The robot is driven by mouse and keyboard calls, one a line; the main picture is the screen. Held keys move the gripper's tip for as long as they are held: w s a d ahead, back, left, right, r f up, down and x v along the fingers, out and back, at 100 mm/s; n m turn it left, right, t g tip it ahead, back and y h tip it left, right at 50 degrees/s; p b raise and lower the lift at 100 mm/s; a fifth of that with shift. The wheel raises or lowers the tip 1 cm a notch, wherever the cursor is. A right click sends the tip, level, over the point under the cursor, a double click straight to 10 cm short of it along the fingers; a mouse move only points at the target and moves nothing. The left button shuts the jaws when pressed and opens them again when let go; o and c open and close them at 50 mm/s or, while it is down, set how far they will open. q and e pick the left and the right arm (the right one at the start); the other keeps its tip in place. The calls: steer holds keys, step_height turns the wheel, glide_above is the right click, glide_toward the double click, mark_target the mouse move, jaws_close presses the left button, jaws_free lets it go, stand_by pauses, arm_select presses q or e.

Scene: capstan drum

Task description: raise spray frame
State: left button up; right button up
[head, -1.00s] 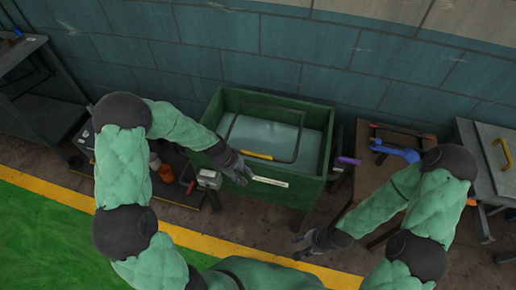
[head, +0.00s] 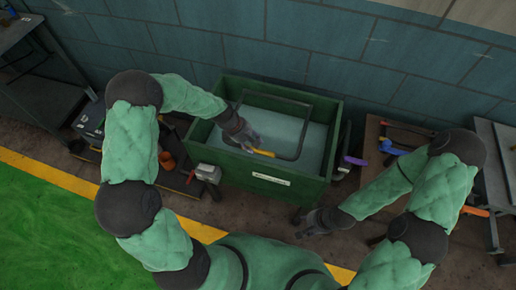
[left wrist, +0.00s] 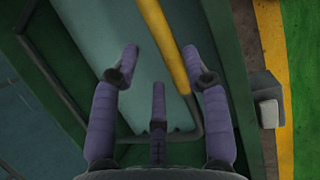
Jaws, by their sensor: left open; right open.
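The spray frame (head: 309,128) is a dark tubular loop lying in a green tank (head: 322,187) of pale liquid. Its yellow grip (head: 264,153) is at the tank's near side. My left gripper (head: 252,141) is over the tank beside the grip. In the left wrist view, the yellow grip (left wrist: 163,38) runs lengthwise between the spread fingers of my left gripper (left wrist: 161,62), nearer the right finger. The fingers are open, and I cannot tell whether they touch it. My right gripper (head: 308,224) is open and empty, in front of the tank's right end.
A purple handle (head: 354,161) sticks out at the tank's right end. A wooden table with a blue tool (head: 395,149) stands to its right. A grey box (head: 208,173) is on the tank's front left. A wall is close behind.

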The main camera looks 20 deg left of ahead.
arm_select(q)
steer(key=b+x, duration=0.1)
steer(key=x, duration=0.4)
steer(key=shift+d+f, duration=0.1)
steer(key=shift+f, duration=0.05)
steer(key=shift+c, duration=0.2)
jaws_close()
